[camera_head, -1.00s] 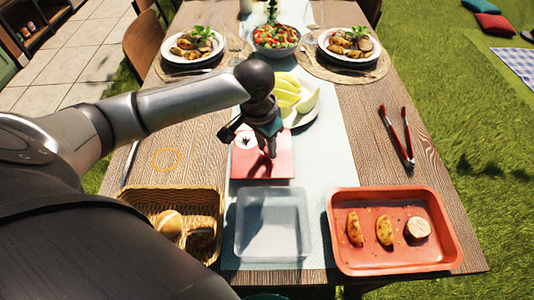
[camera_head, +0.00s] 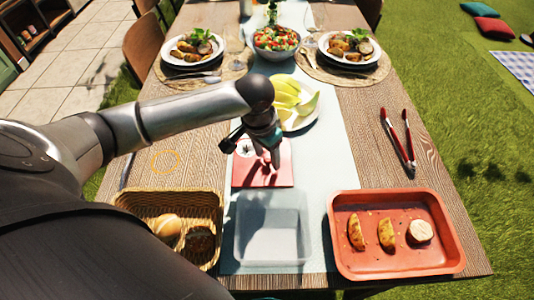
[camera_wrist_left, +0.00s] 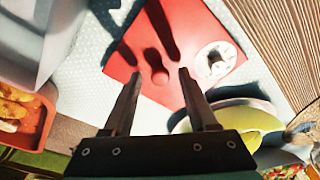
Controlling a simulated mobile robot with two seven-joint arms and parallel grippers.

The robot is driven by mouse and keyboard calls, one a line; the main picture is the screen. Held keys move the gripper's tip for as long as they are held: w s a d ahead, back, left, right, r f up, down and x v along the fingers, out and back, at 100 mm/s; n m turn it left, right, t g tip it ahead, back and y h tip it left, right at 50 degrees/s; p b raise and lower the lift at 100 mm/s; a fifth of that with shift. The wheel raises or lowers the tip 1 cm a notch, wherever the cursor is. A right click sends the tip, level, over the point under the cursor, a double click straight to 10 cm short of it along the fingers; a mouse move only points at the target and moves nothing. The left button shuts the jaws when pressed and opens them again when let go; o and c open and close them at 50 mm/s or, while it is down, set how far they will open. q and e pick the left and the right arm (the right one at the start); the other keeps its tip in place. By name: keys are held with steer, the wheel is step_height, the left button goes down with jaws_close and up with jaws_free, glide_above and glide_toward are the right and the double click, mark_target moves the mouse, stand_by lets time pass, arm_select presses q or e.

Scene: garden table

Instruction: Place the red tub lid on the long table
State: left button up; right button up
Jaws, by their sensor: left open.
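The red tub lid (camera_head: 248,180) is a flat red square with a white round tomato label. It lies on the pale runner of the long table (camera_head: 355,110), behind the clear tub (camera_head: 272,230). My left gripper (camera_head: 269,163) is above the lid, its fingers pointing down. The fingers look apart from the knob; the exact height gap is hard to tell. My right gripper is not seen.
A thin orange circle (camera_head: 165,161) marks bare wood left of the lid. A wicker basket (camera_head: 150,203) with bread and a red tray (camera_head: 395,267) with food stand at the front. A melon plate (camera_head: 311,112) is close behind the gripper; tongs (camera_head: 410,145) lie right.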

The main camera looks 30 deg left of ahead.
mark_target(265, 160)
arm_select(q)
steer(key=shift+r, duration=0.15)
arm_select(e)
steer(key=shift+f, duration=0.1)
arm_select(q)
steer(key=r, duration=0.1)
steer(key=r+p, duration=0.1)
steer(key=r, duration=0.2)
steer(key=shift+s+a+r+p, duration=0.1)
steer(key=shift+s+r+p, duration=0.15)
steer(key=shift+p, duration=0.15)
step_height(265, 160, up, 7)
steer(key=s+p, duration=0.1)
steer(key=p, duration=0.1)
steer(key=shift+r, duration=0.2)
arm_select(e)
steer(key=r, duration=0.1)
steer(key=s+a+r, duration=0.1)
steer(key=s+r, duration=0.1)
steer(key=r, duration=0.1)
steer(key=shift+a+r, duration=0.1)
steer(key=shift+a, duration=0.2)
arm_select(q)
steer(key=shift+s+a, duration=0.1)
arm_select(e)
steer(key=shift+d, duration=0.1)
